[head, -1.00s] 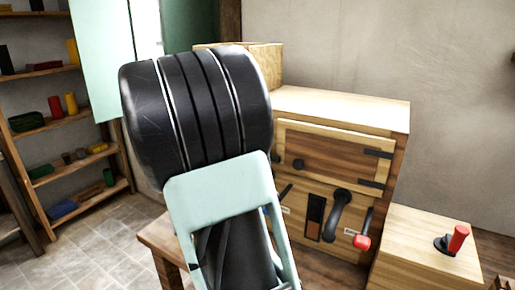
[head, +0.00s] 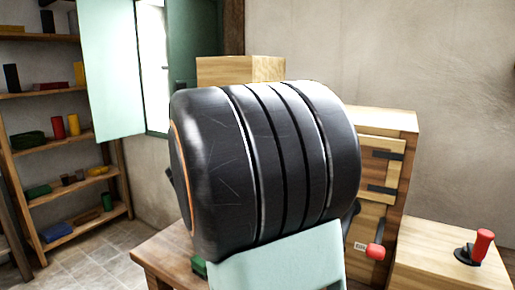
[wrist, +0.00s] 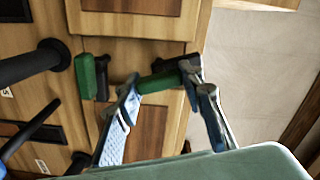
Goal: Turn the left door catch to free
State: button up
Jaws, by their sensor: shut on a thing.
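In the wrist view my gripper (wrist: 162,86) has one finger on each side of a green handle (wrist: 156,82) in front of a wooden door panel (wrist: 150,130). The fingers are shut on this handle; a dark pivot piece shows at its right end. A second green block (wrist: 86,76) on a black mount sits to the left, apart from the fingers. Which of these is the left catch by its label, I cannot tell. In the head view my black arm hides the gripper, the green handles and most of the wooden cabinet (head: 405,125).
A red-tipped lever (head: 375,250) sticks out of the cabinet front. To its right a wooden box (head: 425,270) carries a red-handled lever (head: 482,245). In the wrist view a thick black lever (wrist: 30,65) is at the left. Shelves (head: 60,145) stand at the far left.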

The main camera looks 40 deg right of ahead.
dwell(0.4)
jog(key=o, duration=1.2)
jog(key=v, duration=1.2)
